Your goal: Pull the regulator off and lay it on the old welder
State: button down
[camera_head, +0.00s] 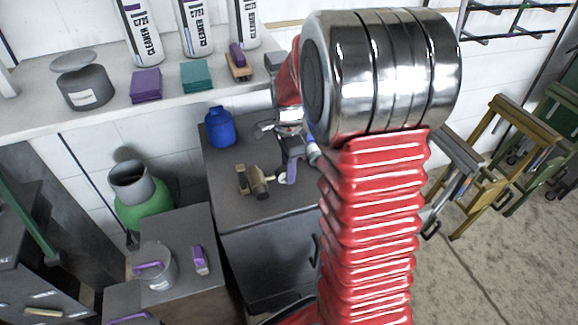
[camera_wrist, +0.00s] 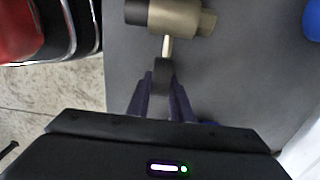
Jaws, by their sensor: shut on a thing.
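The regulator (camera_head: 258,184) is a brass-coloured body with a dark end and a thin light stem. In the wrist view the regulator (camera_wrist: 178,17) lies ahead of my gripper (camera_wrist: 162,88), whose purple fingers are shut on the dark round part at the end of its stem. In the head view my gripper (camera_head: 287,170) is partly hidden by my red arm. The regulator is over the top of a grey cabinet (camera_head: 262,211), which looks like the old welder. I cannot tell whether it touches that top. A green cylinder (camera_head: 146,212) with a grey collar stands to the left.
A blue bottle (camera_head: 219,127) stands on the grey cabinet's back left. A bucket (camera_head: 157,270) and a purple item (camera_head: 200,260) sit on a lower box. A shelf (camera_head: 115,112) with cans and sponges runs behind. Stools (camera_head: 497,135) stand right; the floor between is open.

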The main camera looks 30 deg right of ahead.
jog(key=shift+f, duration=0.15)
jog(key=c, duration=1.5)
grip_release()
jog(key=shift+r, duration=3.7)
